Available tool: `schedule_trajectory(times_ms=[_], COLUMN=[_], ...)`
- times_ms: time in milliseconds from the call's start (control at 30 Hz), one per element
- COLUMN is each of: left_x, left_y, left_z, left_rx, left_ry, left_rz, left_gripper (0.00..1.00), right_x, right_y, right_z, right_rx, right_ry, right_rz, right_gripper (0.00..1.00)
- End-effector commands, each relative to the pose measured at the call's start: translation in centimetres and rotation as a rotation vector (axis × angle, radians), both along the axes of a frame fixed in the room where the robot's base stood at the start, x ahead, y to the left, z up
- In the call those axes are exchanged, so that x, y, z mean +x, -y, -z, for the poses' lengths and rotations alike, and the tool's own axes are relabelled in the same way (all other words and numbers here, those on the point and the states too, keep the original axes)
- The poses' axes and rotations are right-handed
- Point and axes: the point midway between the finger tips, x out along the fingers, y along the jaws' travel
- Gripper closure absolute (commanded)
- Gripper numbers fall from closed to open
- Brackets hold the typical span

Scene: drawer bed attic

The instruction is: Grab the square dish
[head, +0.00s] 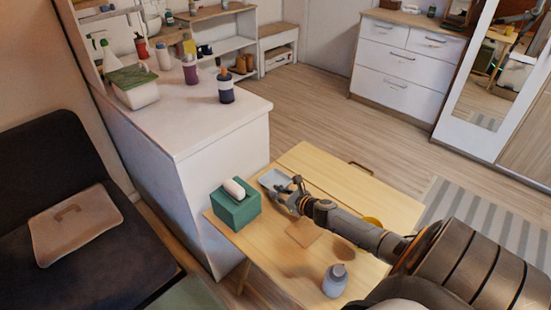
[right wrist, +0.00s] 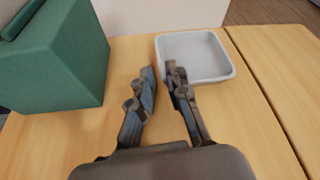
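The square dish (right wrist: 205,58) is light grey with a raised rim and rounded corners. It lies flat on the wooden table, and it also shows in the head view (head: 269,177), just beyond my right gripper (head: 287,192). In the right wrist view the fingers of my right gripper (right wrist: 160,73) are apart with nothing between them. The right fingertip overlaps the dish's near left corner in the picture; I cannot tell whether it touches. My left gripper is not in view.
A green box (head: 235,207) with a white item on top stands left of the dish. A grey bottle (head: 335,279) stands at the table's (head: 309,160) near side. A yellow item (head: 371,221) is partly behind my right arm. A white cabinet (head: 222,142) adjoins the table's back left.

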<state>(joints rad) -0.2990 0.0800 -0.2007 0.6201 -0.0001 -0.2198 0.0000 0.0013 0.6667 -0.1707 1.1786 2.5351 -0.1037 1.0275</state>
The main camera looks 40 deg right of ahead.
Motion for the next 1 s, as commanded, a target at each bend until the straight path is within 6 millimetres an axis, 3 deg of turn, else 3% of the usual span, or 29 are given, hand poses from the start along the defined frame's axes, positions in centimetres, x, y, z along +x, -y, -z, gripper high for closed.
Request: schedule_trajectory(times_ms=[100, 267, 500, 533, 600, 1000], left_x=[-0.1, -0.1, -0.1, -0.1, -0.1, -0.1], left_y=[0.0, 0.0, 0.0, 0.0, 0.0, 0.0], left_z=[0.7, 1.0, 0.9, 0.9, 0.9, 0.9], left_rx=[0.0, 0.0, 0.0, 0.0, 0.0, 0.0], left_ry=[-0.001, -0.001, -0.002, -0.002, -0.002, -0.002], left_rz=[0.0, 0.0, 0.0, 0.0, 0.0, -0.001], left_gripper=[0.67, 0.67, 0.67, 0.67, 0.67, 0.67], right_x=[1.9, 3.1, 3.2, 3.2, 3.2, 3.2], right_y=[0.1, 0.0, 0.0, 0.0, 0.0, 0.0], right_z=[0.8, 1.2, 1.2, 1.2, 1.2, 1.2], right_rx=[0.0, 0.0, -0.001, -0.001, -0.001, -0.001], right_ry=[0.002, 0.001, 0.0, 0.0, 0.0, 0.001], right_rz=[0.002, 0.0, -0.001, -0.001, 0.0, -0.001], right_gripper=[0.84, 0.84, 0.84, 0.86, 1.0, 1.0])
